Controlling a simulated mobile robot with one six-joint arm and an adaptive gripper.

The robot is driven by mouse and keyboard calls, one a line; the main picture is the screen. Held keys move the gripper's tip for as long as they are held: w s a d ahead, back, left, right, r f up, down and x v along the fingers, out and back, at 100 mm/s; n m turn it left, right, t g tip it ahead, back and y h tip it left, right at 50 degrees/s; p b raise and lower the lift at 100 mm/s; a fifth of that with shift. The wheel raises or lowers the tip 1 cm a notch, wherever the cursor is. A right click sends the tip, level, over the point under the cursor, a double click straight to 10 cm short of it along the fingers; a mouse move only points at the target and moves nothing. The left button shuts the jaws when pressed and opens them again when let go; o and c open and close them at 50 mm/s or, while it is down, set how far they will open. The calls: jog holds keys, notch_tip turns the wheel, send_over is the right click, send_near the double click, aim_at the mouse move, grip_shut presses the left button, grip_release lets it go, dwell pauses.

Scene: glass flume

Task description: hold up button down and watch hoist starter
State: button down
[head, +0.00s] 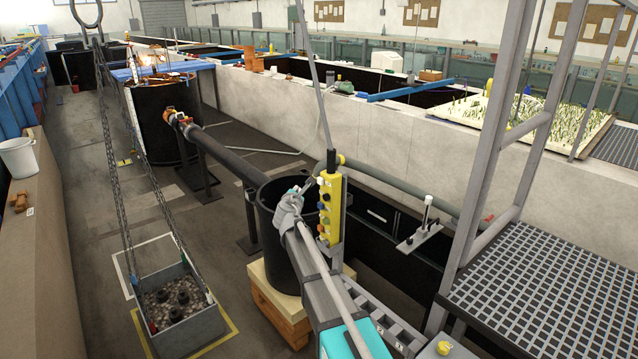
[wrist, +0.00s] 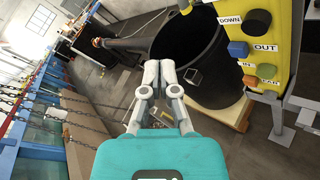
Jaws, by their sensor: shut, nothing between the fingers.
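A yellow pendant (head: 330,208) with several coloured buttons hangs upright on a cable in the head view. In the wrist view the pendant (wrist: 287,28) fills the upper right, with labels reading DOWN, OUT and IN and another I cannot read surely. A black button (wrist: 258,21) and a blue button (wrist: 238,48) show there. I cannot make out an UP label. My gripper (head: 300,190) is shut and empty, just left of the pendant. In the wrist view my gripper (wrist: 158,66) points away from the labelled buttons, apparently apart from them. I cannot identify the hoist starter.
A black barrel (head: 278,240) stands on a wooden block behind my gripper. A grey crate of stones (head: 190,333) hangs on chains or rests at lower left. A metal grating platform (head: 545,285) with posts is at right. The aisle floor (head: 95,215) is mostly clear.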

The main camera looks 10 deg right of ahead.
aim_at(321, 181)
jog(key=w+d, duration=0.3)
jog(key=d, duration=0.2)
jog(key=shift+w+d, duration=0.15)
jog(key=shift+d, duration=0.15)
jog(key=shift+w+d, duration=0.3)
jog(key=shift+d, duration=0.2)
jog(key=shift+w+d, duration=0.25)
jog(key=shift+d, duration=0.25)
dwell(6.2)
